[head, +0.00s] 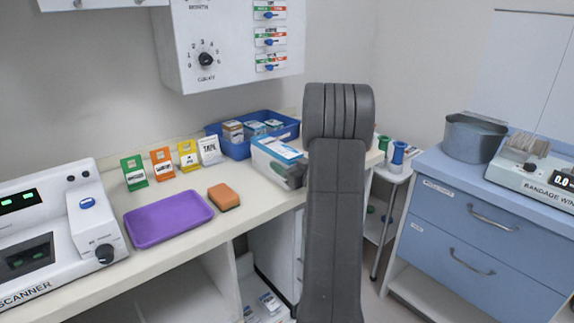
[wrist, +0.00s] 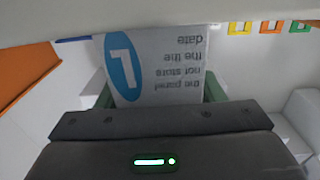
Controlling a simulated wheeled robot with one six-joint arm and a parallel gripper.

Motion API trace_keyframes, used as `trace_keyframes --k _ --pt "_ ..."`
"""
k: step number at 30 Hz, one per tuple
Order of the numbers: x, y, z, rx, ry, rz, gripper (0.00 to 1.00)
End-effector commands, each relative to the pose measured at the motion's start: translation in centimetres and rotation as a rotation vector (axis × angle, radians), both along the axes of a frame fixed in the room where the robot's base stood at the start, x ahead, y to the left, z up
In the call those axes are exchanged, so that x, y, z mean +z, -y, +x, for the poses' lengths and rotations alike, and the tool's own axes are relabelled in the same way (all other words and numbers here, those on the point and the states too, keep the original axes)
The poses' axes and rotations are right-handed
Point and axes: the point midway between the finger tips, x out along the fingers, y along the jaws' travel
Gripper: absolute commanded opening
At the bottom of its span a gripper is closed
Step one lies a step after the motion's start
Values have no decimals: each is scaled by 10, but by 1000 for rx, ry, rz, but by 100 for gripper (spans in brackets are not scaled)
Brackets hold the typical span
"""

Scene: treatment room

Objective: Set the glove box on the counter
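The glove box (head: 278,157), white with a blue-marked top, is at the counter's right end in the head view, in front of the blue tray. In the wrist view, its white face (wrist: 180,65) with a blue oval and printed text shows upside down, close up. My gripper (head: 294,174) is at the box's near right end, mostly behind my arm. Grey-green finger parts flank the box in the wrist view, and the gripper looks shut on it. The counter (head: 260,209) is cream. I cannot tell whether the box's underside touches it.
A blue tray (head: 237,148) of small boxes stands behind the glove box. A blue drawer cabinet (head: 470,233) stands right.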

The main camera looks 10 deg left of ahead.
Motion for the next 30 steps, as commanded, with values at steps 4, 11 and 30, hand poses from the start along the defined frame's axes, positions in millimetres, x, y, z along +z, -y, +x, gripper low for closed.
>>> trace_keyframes --k 4,11,30 --pt "1 0 0 0 0 0 76" --pt "2 0 0 0 0 0 76" --pt "2 86 -66 -2 0 0 76"
